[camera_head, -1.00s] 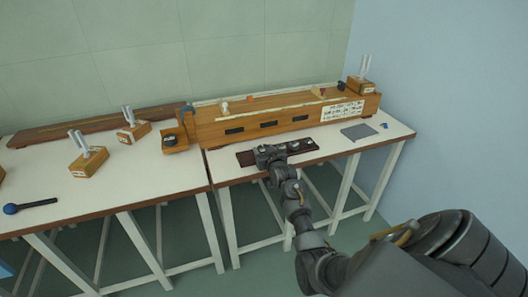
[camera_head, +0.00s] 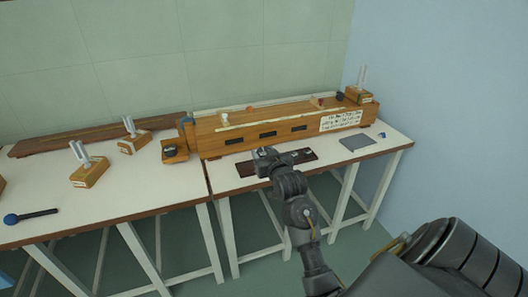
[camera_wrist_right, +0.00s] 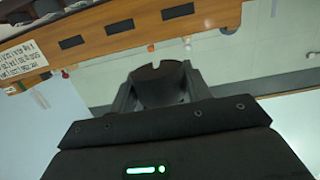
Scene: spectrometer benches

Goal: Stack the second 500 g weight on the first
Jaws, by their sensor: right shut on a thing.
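My right gripper (camera_head: 264,154) is shut on a dark, slotted round weight (camera_wrist_right: 160,84), which shows between its fingers in the right wrist view. In the head view the gripper is over the back edge of a dark tray (camera_head: 292,160) on the right bench, and the arm hides part of the tray. A dark round piece (camera_head: 170,149) sits on a small wooden block (camera_head: 176,157) left of the long wooden instrument; I cannot tell whether it is the first weight. My left gripper is not in view.
The long wooden instrument (camera_head: 215,144) stands behind the tray. A grey plate (camera_head: 357,142) lies to the right. Wooden blocks with metal prongs (camera_head: 89,173) and a blue-ended dark rod (camera_head: 32,216) are on the left bench, whose middle is clear.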

